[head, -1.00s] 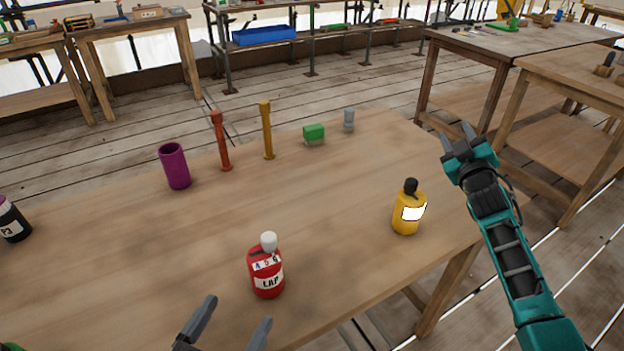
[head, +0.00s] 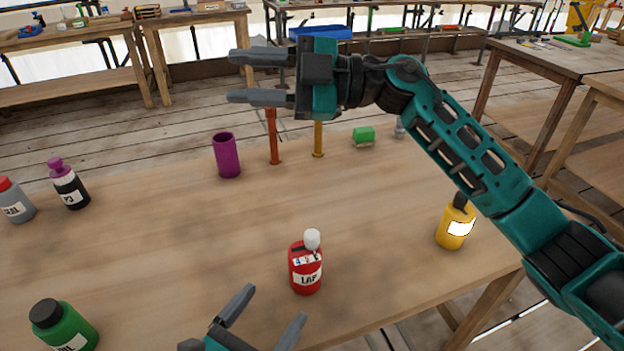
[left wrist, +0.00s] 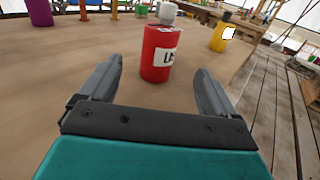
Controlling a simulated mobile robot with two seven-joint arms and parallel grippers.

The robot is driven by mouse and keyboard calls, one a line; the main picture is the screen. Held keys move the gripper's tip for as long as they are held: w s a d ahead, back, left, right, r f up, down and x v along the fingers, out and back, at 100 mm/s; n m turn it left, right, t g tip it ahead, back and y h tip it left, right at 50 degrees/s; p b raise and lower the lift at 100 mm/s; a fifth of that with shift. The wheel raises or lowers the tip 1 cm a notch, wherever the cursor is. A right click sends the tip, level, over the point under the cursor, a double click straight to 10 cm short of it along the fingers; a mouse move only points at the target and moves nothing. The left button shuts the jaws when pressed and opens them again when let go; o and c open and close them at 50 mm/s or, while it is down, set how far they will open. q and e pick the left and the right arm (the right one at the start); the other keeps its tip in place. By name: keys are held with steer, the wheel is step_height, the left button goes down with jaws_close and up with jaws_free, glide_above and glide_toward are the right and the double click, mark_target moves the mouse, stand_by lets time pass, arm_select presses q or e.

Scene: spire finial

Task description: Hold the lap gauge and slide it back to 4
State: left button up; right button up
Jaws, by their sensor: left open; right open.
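The lap gauge (head: 305,270) is a red bottle-like body with a white LAP label, upright near the table's front edge. A white strip with small numbers runs across its top; a white knob (head: 312,240) stands toward its right end. The exact number at the knob is too small to tell. My left gripper (head: 275,304) is open and empty, low in front of the gauge. In the left wrist view the gauge (left wrist: 157,70) appears ahead, between the open fingers. My right gripper (head: 235,76) is open and empty, raised high above the table's far side.
A yellow bottle (head: 452,228) stands right of the gauge. A green bottle (head: 66,332), a dark bottle (head: 72,190) and a grey bottle (head: 14,203) stand left. The table's middle is clear.

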mark_target(310, 255)
steer(key=s+a+f+g+h, duration=0.3)
steer(key=s+f+h, duration=0.3)
steer(key=f+h, duration=0.25)
arm_select(q)
steer(key=shift+w+d, duration=0.1)
steer(key=shift+w, duration=0.1)
steer(key=x, duration=1.2)
steer(key=shift+w+d, duration=0.15)
steer(key=shift+w, duration=0.05)
arm_select(e)
steer(key=w+d+f+m+t+h, duration=0.1)
steer(key=d+f+m+t+h, duration=0.2)
steer(key=d+h, duration=0.7)
step_height(310, 255, down, 2)
steer(key=shift+w+d+f+m, duration=0.2)
steer(key=shift+w+m, duration=0.2)
steer(key=shift+m, duration=0.5)
